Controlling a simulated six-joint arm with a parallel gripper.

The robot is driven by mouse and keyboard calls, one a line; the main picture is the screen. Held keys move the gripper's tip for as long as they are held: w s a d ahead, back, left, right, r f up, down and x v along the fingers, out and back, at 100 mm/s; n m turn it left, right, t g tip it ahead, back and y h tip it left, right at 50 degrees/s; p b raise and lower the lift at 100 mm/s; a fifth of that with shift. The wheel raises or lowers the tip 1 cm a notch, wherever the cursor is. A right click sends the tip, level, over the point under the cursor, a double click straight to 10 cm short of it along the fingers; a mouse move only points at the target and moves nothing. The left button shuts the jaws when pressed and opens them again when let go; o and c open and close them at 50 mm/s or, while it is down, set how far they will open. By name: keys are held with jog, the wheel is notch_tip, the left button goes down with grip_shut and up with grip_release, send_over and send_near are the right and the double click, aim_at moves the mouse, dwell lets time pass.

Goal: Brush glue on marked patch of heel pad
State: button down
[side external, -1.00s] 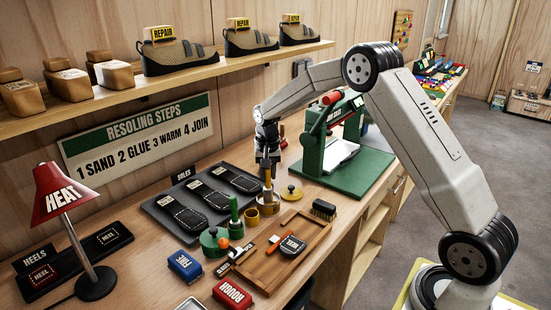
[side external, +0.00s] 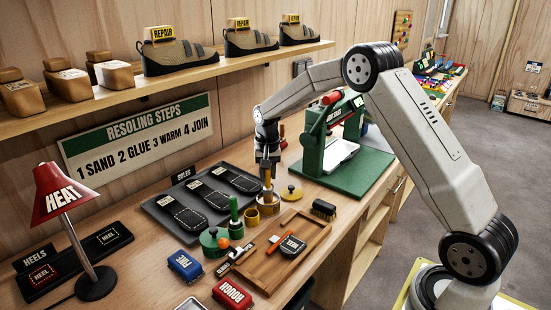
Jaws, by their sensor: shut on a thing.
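My gripper (side external: 267,166) is shut on the upright yellow handle of a brush (side external: 268,184). The brush's lower end is down in an open glue pot (side external: 268,205), so its bristles are hidden. The dark heel pad (side external: 292,246) with a light label and marked outline lies in a shallow wooden tray (side external: 262,274), in front of the pot and to its right. A yellow round lid (side external: 291,193) lies on the bench to the right of the pot.
A small yellow cup (side external: 252,217) and a green pot with a green-handled tool (side external: 234,215) stand left of the glue pot. A dark bristle brush (side external: 324,210) lies behind the tray. A green press (side external: 330,150) stands at the back right. Blue (side external: 186,266) and red (side external: 232,293) blocks lie in front.

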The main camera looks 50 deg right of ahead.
jog(key=shift+r, duration=3.5)
jog(key=shift+a, duration=0.1)
jog(key=shift+s+a+f+n, duration=0.1)
jog(key=shift+s+a+n, duration=0.1)
jog(key=shift+a+n, duration=0.15)
jog(key=s+a+f+n, duration=0.3)
jog(key=s+a+n, duration=0.5)
jog(key=a, duration=0.4)
jog(key=shift+s, duration=0.15)
jog(key=s+r, duration=0.3)
jog(key=s, duration=0.4)
jog(key=shift+s+d+r, duration=0.15)
jog(key=shift+s+r, duration=0.1)
jog(key=shift+r, duration=0.05)
